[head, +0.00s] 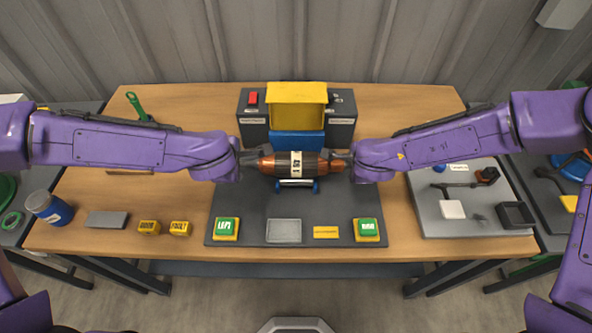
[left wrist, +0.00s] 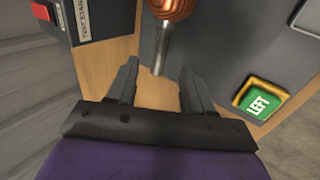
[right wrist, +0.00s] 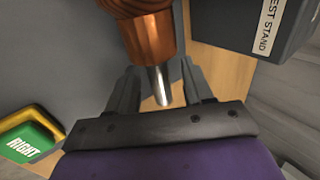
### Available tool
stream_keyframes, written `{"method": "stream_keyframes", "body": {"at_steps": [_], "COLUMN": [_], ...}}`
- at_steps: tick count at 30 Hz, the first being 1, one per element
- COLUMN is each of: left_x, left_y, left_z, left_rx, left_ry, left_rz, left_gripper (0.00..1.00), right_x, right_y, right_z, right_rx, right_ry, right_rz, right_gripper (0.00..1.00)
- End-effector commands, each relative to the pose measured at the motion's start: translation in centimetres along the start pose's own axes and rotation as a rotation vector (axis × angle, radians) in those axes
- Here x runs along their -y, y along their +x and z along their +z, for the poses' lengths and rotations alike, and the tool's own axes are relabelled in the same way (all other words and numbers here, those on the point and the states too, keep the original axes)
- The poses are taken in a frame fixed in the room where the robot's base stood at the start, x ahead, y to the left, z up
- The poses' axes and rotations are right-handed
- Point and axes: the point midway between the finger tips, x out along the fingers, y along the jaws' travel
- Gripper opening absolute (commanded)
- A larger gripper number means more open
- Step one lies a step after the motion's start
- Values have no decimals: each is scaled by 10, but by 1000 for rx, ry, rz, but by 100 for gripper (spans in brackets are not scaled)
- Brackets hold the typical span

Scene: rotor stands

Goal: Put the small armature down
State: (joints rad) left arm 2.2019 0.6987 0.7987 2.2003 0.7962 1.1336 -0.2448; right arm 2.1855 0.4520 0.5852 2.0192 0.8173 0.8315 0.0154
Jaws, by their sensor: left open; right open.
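The small armature (head: 283,165) has copper ends, a pale labelled middle band and a metal shaft at each end. It lies level over a small stand with blue feet (head: 296,186) on the dark mat (head: 340,212). Whether it fully rests on the stand is hard to tell. My left gripper (head: 252,160) is open, with a shaft end (left wrist: 161,55) at the gap between its fingers. My right gripper (head: 341,161) is open, with the other shaft end (right wrist: 162,85) between its fingers. No finger visibly presses on the shaft.
Behind stands a dark test stand (head: 252,128) with a yellow hood (head: 297,98). In front are a green LEFT button (head: 227,227), a green RIGHT button (head: 367,229), a grey plate (head: 284,231) and a yellow label. A grey tray (head: 440,220) lies right; yellow blocks (head: 150,227) and a blue can (head: 49,208) lie left.

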Motion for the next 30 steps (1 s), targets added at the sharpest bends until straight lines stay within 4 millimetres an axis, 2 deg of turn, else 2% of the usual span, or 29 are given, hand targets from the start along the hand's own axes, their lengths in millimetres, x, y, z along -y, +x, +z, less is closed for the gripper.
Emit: {"method": "stream_keyframes", "body": {"at_steps": [3,6,11,14,21,24,30], "left_x": [-1,0,1,1,1,1,1], "left_y": [-28,-42,-52,-52,-52,-51,-51], "left_z": [0,0,0,0,0,0,0], "left_rx": [1,0,-1,-1,-1,-1,-1], "left_ry": [0,0,-1,-1,0,0,0], "left_rz": [3,1,-1,-2,-1,-1,-1], "left_gripper": [51,51,51,51,51,51,51], "right_x": [0,0,0,1,1,0,-1], "right_y": [0,0,-5,-22,-84,-104,-121], "right_z": [0,0,0,0,0,0,0], "right_rx": [0,0,1,2,2,1,0], "right_ry": [0,0,0,1,1,1,1], "right_rz": [0,0,-1,-4,-6,-5,-1], "right_gripper": [51,51,51,51,51,51,51]}}
